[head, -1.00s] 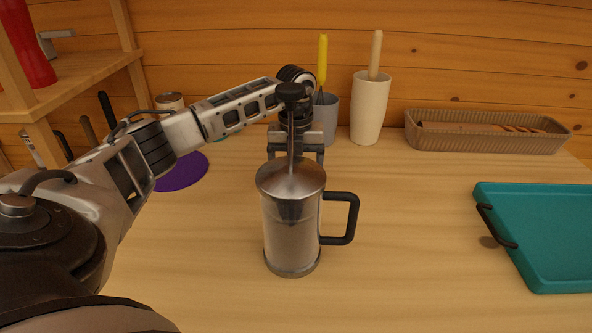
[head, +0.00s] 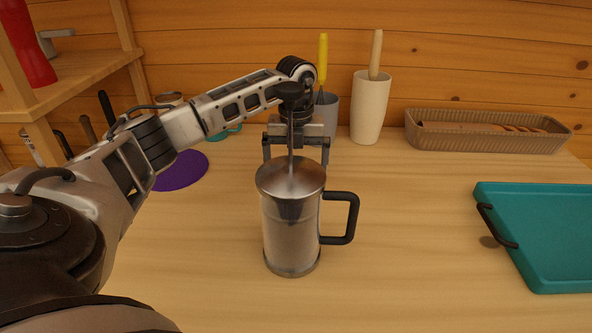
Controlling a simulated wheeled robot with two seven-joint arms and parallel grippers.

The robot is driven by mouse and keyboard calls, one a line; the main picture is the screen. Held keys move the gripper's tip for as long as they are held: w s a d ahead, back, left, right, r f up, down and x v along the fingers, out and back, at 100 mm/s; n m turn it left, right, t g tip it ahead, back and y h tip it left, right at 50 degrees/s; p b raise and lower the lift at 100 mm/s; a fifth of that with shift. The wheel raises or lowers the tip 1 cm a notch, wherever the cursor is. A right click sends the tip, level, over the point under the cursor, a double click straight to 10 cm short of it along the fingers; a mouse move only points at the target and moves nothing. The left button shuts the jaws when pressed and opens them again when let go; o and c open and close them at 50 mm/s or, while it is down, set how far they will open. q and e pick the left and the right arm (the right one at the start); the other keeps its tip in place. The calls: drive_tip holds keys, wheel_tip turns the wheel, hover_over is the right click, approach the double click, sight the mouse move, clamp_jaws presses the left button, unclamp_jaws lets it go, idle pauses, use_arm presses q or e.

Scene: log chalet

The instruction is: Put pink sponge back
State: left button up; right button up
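No pink sponge shows in the head view. My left gripper (head: 296,157) is behind the metal french press (head: 291,225), pointing down over the wooden counter. Its two fingers stand apart on either side of the press's plunger rod, and it looks open. The space between the fingers is partly hidden by the plunger and lid, and no held thing shows there. My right gripper is out of view.
A grey cup (head: 327,115) with a yellow-handled tool and a cream holder (head: 370,110) stand behind. A brown basket (head: 487,143) is at the back right, a teal tray (head: 545,225) at right. A purple disc (head: 182,171) lies left. The counter between press and tray is clear.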

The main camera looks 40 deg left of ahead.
use_arm(q)
wheel_tip(320, 180, up, 10)
drive_tip(key=shift+f, duration=0.2)
idle(0.5)
